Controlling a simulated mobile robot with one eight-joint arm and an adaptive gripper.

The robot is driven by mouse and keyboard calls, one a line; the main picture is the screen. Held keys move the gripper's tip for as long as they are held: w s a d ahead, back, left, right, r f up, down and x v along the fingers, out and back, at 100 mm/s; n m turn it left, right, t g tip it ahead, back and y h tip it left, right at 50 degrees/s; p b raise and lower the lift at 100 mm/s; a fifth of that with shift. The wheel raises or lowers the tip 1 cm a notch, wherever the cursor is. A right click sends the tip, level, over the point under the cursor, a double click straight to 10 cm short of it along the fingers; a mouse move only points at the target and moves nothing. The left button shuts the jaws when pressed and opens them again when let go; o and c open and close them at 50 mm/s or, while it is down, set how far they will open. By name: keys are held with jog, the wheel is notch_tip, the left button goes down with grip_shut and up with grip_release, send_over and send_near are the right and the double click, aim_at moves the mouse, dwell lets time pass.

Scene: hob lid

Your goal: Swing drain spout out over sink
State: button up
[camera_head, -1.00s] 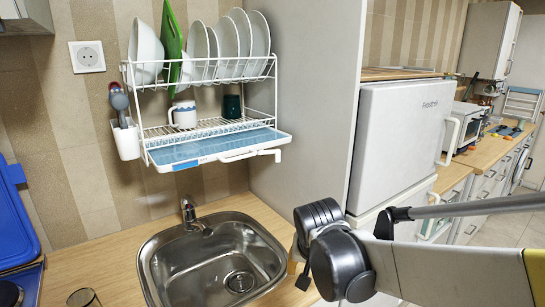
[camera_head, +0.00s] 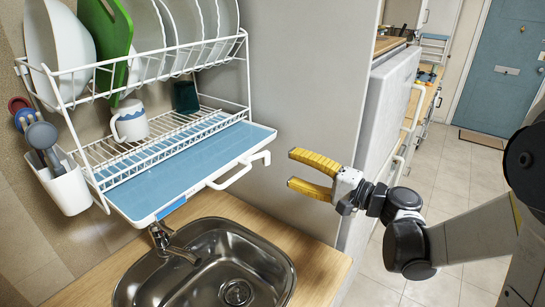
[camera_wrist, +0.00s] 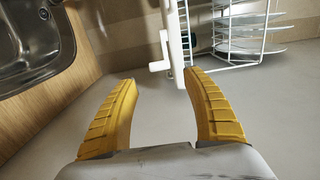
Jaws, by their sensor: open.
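The white drain spout (camera_head: 238,174) lies along the front edge of the blue drip tray (camera_head: 205,160), its bent end at the tray's right corner. In the wrist view the spout (camera_wrist: 161,50) shows just beyond the fingertips. The steel sink (camera_head: 205,268) is below the tray; part of it shows in the wrist view (camera_wrist: 30,40). My gripper (camera_head: 291,169), with yellow fingers, is open and empty. It is right of the spout's end, at about its height in the picture, and apart from it. In the wrist view the gripper (camera_wrist: 160,80) points towards the spout.
The white wire dish rack (camera_head: 170,55) above the tray holds plates, a green board (camera_head: 108,40), a white mug (camera_head: 130,122) and a dark cup (camera_head: 186,97). A utensil cup (camera_head: 65,188) hangs at its left. The tap (camera_head: 165,240) stands under the tray. A grey side panel (camera_head: 310,90) is behind my gripper.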

aim_at(269, 159)
jog(key=b+x, duration=0.1)
jog(key=x, duration=0.7)
jog(key=c, duration=1.2)
